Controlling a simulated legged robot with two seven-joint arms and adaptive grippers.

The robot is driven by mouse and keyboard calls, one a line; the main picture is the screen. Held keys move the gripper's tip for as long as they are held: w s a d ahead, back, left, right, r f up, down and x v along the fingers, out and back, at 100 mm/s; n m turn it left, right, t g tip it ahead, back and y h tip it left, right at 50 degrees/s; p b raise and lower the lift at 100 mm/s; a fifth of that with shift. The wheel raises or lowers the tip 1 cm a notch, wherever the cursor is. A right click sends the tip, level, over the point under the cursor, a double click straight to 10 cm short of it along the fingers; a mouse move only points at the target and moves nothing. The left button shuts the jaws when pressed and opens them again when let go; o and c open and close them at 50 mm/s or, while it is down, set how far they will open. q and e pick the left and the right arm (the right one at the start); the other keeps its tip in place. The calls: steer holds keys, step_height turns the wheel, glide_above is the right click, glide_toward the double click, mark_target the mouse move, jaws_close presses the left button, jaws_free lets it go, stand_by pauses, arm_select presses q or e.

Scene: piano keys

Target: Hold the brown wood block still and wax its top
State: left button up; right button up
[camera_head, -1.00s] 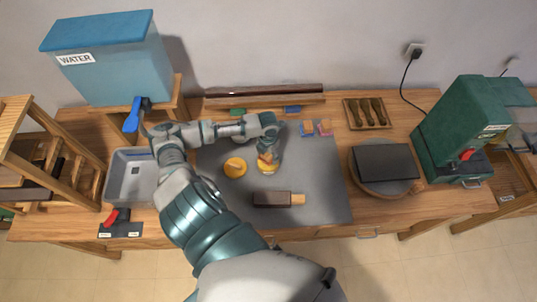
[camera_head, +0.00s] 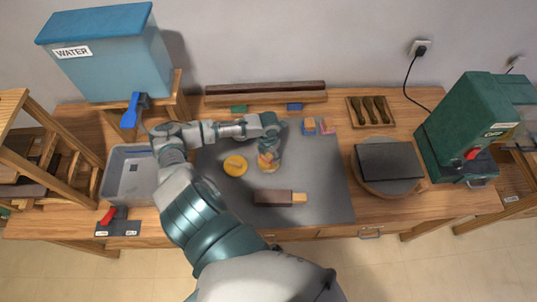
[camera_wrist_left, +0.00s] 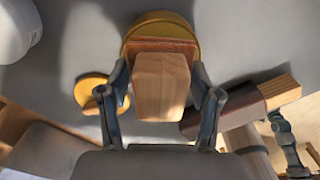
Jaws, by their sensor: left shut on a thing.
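The brown wood block (camera_head: 272,197), dark with a light wood end, lies on the grey mat in front of my left gripper. It also shows at the right in the left wrist view (camera_wrist_left: 225,115). My left gripper (camera_head: 268,150) is shut on a light wood piece with a reddish-brown layer under it (camera_wrist_left: 163,85). This piece is over a round yellow tin (camera_wrist_left: 160,22), which the gripper partly hides; contact with it is unclear. Part of what looks like my right gripper (camera_wrist_left: 288,145) shows at the lower right in the left wrist view; its jaws are unclear.
A yellow disc (camera_head: 235,166) lies left of my gripper. Small coloured pieces (camera_head: 319,126) and a brush tray (camera_head: 370,111) lie behind. A grey sink (camera_head: 130,180) is left; a dark slab on a round base (camera_head: 390,162) is right. The mat's front right (camera_head: 330,205) is clear.

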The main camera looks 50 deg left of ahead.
arm_select(q)
steer(key=shift+f, duration=0.35)
steer(key=shift+s+f, duration=0.1)
stand_by(2.0)
steer(key=shift+p, duration=0.3)
step_height(320, 180, up, 7)
steer(key=p, duration=0.7)
steer(key=shift+p, duration=0.3)
